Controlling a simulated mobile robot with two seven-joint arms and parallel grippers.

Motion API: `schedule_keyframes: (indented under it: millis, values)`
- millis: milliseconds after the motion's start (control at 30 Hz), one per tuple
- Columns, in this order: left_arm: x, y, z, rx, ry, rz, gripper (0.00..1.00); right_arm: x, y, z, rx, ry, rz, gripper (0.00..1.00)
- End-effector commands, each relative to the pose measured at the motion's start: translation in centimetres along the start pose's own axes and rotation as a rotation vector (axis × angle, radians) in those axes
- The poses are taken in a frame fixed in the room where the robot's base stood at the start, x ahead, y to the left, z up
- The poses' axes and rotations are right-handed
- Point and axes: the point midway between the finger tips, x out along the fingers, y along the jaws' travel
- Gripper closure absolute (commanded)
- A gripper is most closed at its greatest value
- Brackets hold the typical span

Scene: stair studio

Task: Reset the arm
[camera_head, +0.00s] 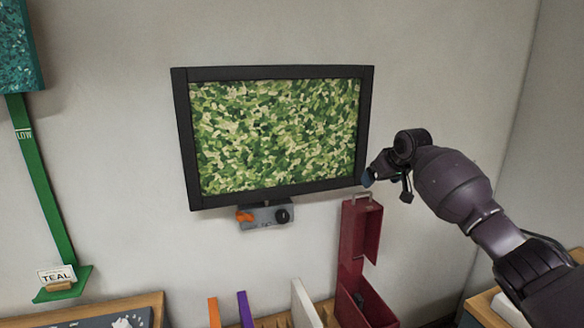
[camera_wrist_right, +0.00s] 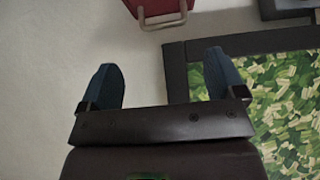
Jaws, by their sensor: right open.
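My right arm comes in from the right in the head view. Its gripper (camera_head: 386,182) is raised in front of the wall, by the lower right corner of the framed green panel (camera_head: 275,135). The panel also shows in the right wrist view (camera_wrist_right: 290,110), to the right of the fingers. My left gripper is not in view.
A red box (camera_head: 358,240) with a metal handle stands open below my right gripper. A grey unit with an orange lever (camera_head: 244,216) sits under the panel. The wall between is clear.

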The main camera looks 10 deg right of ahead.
Motion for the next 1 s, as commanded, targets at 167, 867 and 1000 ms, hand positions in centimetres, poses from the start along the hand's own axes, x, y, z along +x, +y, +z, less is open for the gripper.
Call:
schedule_keyframes:
  millis: [167, 867, 1000]
  values:
    - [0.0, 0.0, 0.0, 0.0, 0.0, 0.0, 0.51, 0.0, 0.2, -0.9, -0.008, 0.057, 0.013, 0.11]
    - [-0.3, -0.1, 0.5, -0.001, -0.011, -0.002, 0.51, 0.0, -10.5, -0.6, -0.322, 0.662, 0.102, 0.11]
    - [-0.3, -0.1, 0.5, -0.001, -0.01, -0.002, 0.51, 1.7, -13.1, 4.6, -0.348, 0.72, 0.083, 0.11]
